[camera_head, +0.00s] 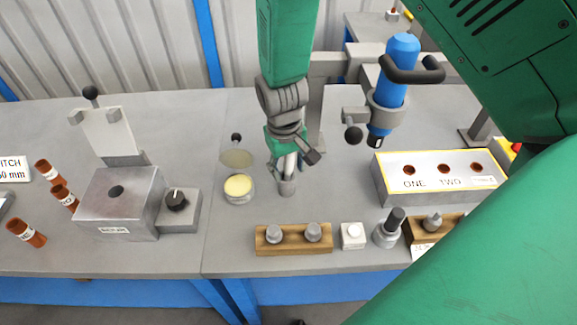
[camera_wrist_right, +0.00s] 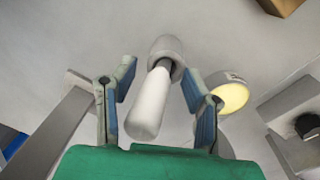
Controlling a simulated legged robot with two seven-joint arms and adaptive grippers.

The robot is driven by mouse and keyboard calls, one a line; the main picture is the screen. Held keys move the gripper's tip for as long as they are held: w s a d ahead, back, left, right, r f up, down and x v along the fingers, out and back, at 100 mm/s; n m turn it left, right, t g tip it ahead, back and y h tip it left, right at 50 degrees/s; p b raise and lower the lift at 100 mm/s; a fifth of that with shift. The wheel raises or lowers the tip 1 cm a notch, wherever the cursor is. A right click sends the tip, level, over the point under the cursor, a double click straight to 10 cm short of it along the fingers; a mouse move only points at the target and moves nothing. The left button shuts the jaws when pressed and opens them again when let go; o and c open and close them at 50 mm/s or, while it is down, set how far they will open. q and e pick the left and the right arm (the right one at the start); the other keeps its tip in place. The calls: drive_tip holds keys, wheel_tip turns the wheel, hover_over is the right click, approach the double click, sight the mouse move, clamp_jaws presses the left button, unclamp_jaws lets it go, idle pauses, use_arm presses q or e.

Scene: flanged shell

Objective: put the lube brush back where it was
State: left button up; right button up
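The lube brush (camera_wrist_right: 150,105) has a pale, thick handle and a dark shaft. It stands with its shaft end in a small grey round cup (camera_wrist_right: 166,50); the cup (camera_head: 287,188) also shows on the bench in the head view. My right gripper (camera_head: 287,160) is above the cup, pointing down. In the wrist view its two fingers (camera_wrist_right: 160,85) are apart, one on each side of the brush handle, with gaps visible. The brush tip is hidden inside the cup. An open tin of yellow grease (camera_head: 238,188) stands just left of the cup. My left gripper is not in view.
A wooden block with two grey knobs (camera_head: 294,239) and a small white button box (camera_head: 353,236) lie in front. A blue tool (camera_head: 397,75) hangs in a stand at the back right. A three-hole box (camera_head: 440,178) is right; a metal fixture (camera_head: 118,205) is left.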

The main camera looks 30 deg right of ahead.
sight(285, 169)
drive_tip(key=shift+a+r, duration=0.3)
drive_tip(key=shift+a, duration=0.2)
use_arm(q)
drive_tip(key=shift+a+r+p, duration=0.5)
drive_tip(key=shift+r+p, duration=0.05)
drive_tip(key=shift+p, duration=0.1)
use_arm(e)
wheel_tip(285, 169, up, 12)
drive_tip(key=shift+w+a+f, duration=0.15)
drive_tip(key=shift+a, duration=0.3)
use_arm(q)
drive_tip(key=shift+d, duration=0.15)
use_arm(e)
drive_tip(key=shift+d, duration=0.25)
drive_tip(key=shift+f, duration=0.1)
